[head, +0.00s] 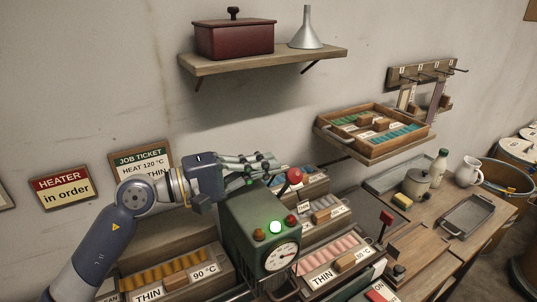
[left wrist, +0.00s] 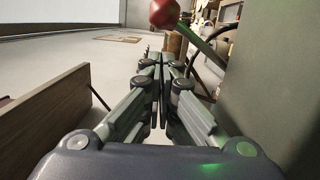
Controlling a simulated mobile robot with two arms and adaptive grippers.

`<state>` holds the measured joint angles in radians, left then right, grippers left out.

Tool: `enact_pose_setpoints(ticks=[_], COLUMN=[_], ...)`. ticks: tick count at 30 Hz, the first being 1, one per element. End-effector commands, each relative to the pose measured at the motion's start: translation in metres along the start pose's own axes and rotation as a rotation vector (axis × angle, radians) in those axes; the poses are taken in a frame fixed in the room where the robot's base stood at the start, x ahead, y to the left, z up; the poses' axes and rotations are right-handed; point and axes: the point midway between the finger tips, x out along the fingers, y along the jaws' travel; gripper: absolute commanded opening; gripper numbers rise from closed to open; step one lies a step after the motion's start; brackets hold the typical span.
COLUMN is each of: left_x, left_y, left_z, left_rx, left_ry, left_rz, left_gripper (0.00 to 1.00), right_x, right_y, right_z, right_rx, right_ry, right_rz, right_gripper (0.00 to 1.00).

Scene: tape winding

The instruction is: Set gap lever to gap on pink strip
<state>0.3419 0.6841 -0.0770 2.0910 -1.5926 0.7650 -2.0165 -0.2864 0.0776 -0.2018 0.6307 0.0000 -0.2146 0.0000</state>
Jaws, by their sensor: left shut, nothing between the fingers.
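My left gripper (head: 268,166) is shut and empty above the top of the green machine (head: 252,235). A lever with a red ball knob (head: 294,176) stands at the machine's top, just past the fingertips. In the left wrist view the red knob (left wrist: 164,13) is ahead of the shut fingers (left wrist: 160,62), above and apart from them in the picture. I cannot tell which lever is the gap lever; another red-topped lever (head: 386,218) stands on the bench to the right. Strips hang from the wall rack, one pinkish (head: 435,100); its writing is too small to read. My right gripper is not in view.
A wall shelf (head: 262,60) holds a red box and funnel. A tray of coloured pieces (head: 372,134) is on the right.

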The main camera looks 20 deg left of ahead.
Motion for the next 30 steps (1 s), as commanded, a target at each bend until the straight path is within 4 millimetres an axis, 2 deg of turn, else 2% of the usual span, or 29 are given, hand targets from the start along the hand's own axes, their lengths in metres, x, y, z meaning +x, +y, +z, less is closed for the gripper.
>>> enact_pose_setpoints(ticks=[1,6,13,19,30], left_x=[0.002,0.003,0.004,0.004,0.004], left_y=[0.003,0.001,-0.001,-0.001,-0.004], left_z=[0.006,0.015,0.016,0.016,0.023], left_rx=[-0.002,-0.002,-0.001,0.003,0.072], left_ry=[-0.001,0.000,0.001,0.001,0.001], left_rz=[0.000,0.001,0.001,0.000,-0.009], left_gripper=[0.00,0.00,0.00,0.00,0.00], right_x=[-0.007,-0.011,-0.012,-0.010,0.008], right_y=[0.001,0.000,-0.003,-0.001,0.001], right_z=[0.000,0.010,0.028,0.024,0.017], right_rx=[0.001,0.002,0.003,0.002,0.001], right_ry=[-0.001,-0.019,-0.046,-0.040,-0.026], right_rz=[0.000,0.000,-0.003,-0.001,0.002], right_gripper=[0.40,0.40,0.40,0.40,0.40])
